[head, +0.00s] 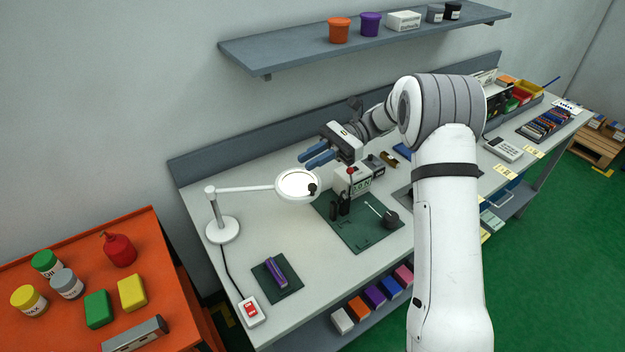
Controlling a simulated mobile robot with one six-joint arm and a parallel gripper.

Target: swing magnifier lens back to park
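The magnifier lens (293,182) is a lit round disc in a white ring with a small dark knob (312,188) on its right side. A white swing arm (245,189) joins it to an upright post on a round white base (222,230) at the bench's left end. The lens hangs over the bench, by the upper left corner of the dark green mat (375,240). My gripper (304,163) has blue fingers, apart and empty, pointing left. In the picture it lies just above the lens, and I see no contact. The depth between them is hard to judge.
A gauge-like box (355,185) and a dark round tool (391,220) stand on the green mat. A purple item (276,272) lies on a small mat, near a red switch box (251,310). A shelf (290,50) overhangs the back. Bench space between lamp base and green mat is clear.

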